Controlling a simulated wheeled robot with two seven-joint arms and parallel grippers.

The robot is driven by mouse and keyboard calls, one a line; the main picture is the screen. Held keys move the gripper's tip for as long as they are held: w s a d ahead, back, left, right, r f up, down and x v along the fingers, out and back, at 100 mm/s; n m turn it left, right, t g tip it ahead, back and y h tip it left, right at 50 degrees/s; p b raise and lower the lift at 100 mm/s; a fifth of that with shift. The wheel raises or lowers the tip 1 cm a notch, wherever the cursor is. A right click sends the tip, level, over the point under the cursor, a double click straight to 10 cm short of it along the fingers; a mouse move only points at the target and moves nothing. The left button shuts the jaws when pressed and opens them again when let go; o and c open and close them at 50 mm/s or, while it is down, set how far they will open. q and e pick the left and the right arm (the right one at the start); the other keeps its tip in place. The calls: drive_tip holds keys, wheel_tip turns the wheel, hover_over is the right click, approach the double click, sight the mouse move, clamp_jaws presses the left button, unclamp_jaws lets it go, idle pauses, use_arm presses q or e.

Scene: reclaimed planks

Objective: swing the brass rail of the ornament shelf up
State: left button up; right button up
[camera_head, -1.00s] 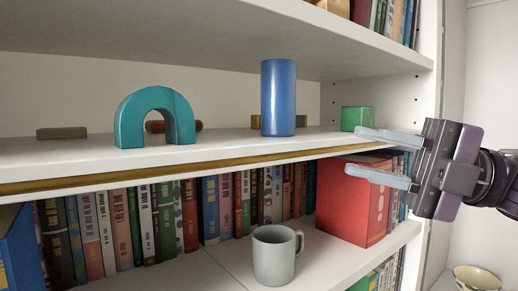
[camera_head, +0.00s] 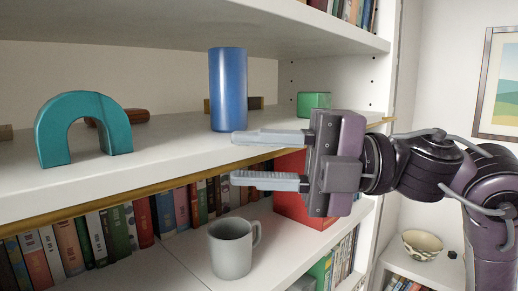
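The brass rail (camera_head: 120,188) runs along the front edge of the ornament shelf (camera_head: 165,158), low against the edge. My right gripper (camera_head: 236,159) comes in from the right with its two fingers open, one above the other. In the picture the fingertips lie above and below the rail's line; I cannot tell whether they touch it. The gripper body hides part of the rail, whose far end shows past it at the right. On the shelf stand a teal arch (camera_head: 84,125), a blue cylinder (camera_head: 228,90) and a green block (camera_head: 314,104). My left gripper is not in view.
The shelf below holds a row of books (camera_head: 105,235), a grey mug (camera_head: 232,248) and a red box (camera_head: 292,205), partly hidden behind my gripper. A patterned bowl (camera_head: 422,244) sits at the lower right. A framed picture (camera_head: 498,85) hangs on the right wall.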

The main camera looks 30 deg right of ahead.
drive_tip(key=shift+s, duration=0.1)
drive_tip(key=shift+c, duration=0.8)
clamp_jaws()
drive_tip(key=shift+r+p, duration=0.2)
drive_tip(key=shift+p, duration=0.1)
drive_tip(key=shift+r+m+h+p, duration=0.3)
drive_tip(key=shift+m+p, duration=0.1)
drive_tip(key=shift+p, duration=0.25)
drive_tip(key=m+h+p, duration=0.1)
drive_tip(key=p, duration=0.2)
drive_tip(key=r+m+g+h+p, duration=0.1)
drive_tip(key=p, duration=0.1)
drive_tip(key=shift+w+r+g+p, duration=0.3)
drive_tip(key=shift+w+p, duration=0.05)
drive_tip(key=shift+p, duration=0.05)
drive_tip(key=shift+w+a+m+h+p, duration=0.1)
drive_tip(key=shift+m+h+p, duration=0.3)
drive_tip(key=shift+p, duration=0.05)
drive_tip(key=shift+g, duration=0.4)
drive_tip(key=shift+w+a+f+m+h, duration=0.1)
drive_tip(key=shift+m+h, duration=0.2)
drive_tip(key=shift+m, duration=0.1)
drive_tip(key=shift+o, duration=0.8)
unclamp_jaws()
drive_tip(key=shift+f, duration=0.1)
